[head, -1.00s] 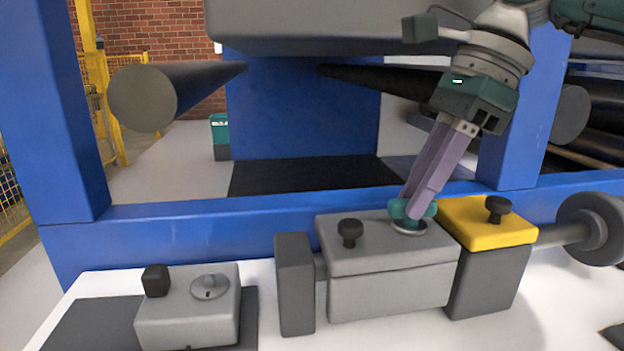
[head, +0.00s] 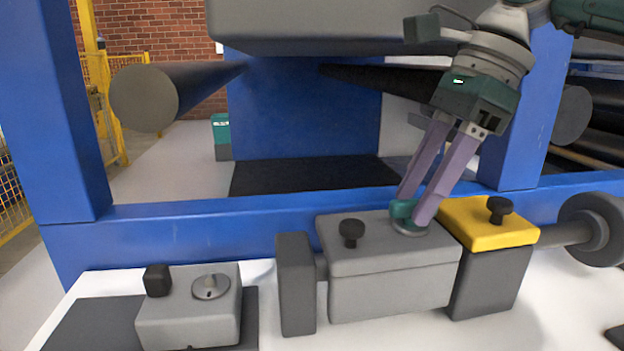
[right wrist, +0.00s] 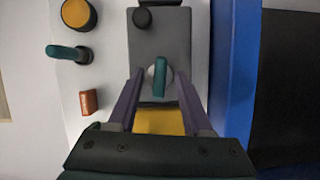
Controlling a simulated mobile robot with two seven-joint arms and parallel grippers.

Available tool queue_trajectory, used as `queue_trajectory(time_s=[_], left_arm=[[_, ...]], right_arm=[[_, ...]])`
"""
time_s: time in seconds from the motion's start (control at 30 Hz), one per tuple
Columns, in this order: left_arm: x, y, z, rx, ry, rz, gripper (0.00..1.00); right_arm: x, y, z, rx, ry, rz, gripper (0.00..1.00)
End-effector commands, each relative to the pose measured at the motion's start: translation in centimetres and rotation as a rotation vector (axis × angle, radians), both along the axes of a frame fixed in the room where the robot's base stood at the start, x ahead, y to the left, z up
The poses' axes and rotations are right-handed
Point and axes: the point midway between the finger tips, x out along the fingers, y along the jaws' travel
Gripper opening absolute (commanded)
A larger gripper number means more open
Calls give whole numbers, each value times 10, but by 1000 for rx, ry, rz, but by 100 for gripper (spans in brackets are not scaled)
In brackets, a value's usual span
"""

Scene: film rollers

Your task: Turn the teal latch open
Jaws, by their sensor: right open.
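The teal latch (head: 403,209) sits on a round light base on top of the grey block (head: 385,240). In the right wrist view the latch (right wrist: 160,76) lies lengthwise along the block, in line with the black knob and the yellow block. My right gripper (head: 413,208) is open, its two purple fingers apart and reaching down at the latch. In the right wrist view the fingertips (right wrist: 159,74) stand on either side of the latch with gaps between. In the head view the near finger hides part of the latch. My left gripper is not in view.
A black knob (head: 351,232) rises from the grey block left of the latch. A yellow-topped block (head: 487,223) with another knob stands right beside it. A separate grey box (head: 190,315) is at the lower left. A second teal handle (right wrist: 68,52) shows in the right wrist view.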

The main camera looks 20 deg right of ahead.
Motion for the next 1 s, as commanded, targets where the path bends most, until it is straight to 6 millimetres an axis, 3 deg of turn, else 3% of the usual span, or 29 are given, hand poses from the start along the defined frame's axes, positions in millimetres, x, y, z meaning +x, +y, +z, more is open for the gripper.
queue_trajectory(time_s=[0.17, 0.6, 1.0], left_arm=[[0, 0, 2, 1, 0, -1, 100], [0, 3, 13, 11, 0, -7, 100], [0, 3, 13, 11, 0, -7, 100]], right_arm=[[-1, -4, 10, -1, -2, -2, 50], [-11, -32, 84, 0, -2, -2, 50], [-13, -36, 92, 0, 0, 0, 50]])
